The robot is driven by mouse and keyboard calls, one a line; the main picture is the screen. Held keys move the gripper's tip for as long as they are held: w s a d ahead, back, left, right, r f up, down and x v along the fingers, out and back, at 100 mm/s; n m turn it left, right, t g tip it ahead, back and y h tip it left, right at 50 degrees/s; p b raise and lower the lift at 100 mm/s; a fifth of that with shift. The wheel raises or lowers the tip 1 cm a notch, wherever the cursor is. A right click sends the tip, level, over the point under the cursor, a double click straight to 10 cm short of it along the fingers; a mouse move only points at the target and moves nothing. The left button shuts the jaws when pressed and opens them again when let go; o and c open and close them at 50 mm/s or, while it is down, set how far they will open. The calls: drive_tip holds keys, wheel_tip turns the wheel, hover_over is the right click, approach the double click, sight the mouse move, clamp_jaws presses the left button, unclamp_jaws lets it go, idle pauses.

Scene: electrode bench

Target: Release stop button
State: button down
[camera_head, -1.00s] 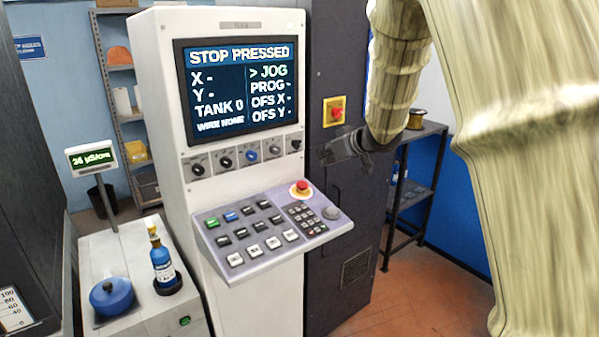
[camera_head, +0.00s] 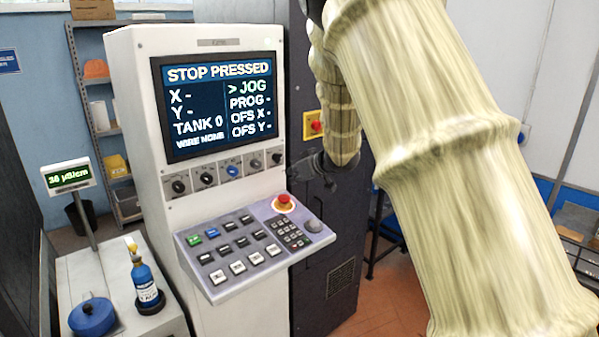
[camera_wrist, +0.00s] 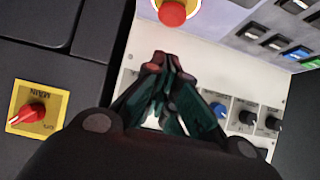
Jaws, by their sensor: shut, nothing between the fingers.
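The stop button (camera_head: 284,200) is a red mushroom button on a yellow base at the upper right of the sloping key panel (camera_head: 205,275). In the wrist view the red button (camera_wrist: 172,13) shows at the top, just beyond my fingertips. My gripper (camera_head: 302,172) is to the right of and above the button in the head view, at the console's right edge, apart from the button. In the wrist view my gripper (camera_wrist: 168,65) is shut and empty, with its fingertips together. The screen (camera_head: 217,103) reads "STOP PRESSED".
A row of knobs (camera_head: 232,171) runs below the screen. A red main switch on a yellow plate (camera_head: 312,125) is on the dark cabinet behind my arm. A bench with a blue bottle (camera_head: 146,283) and blue pot (camera_head: 92,316) stands at left.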

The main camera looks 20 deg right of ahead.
sight(287, 199)
drive_tip(key=w+f, duration=0.1)
drive_tip(key=w+f+p, duration=0.1)
drive_tip(key=f, duration=0.1)
drive_tip(key=w+a+f, duration=0.1)
drive_tip(key=shift+a+f+p, duration=0.1)
drive_tip(key=shift+f+p, duration=0.1)
drive_tip(key=shift+p, duration=0.1)
drive_tip(key=shift+w+f, duration=0.2)
drive_tip(key=shift+f, duration=0.5)
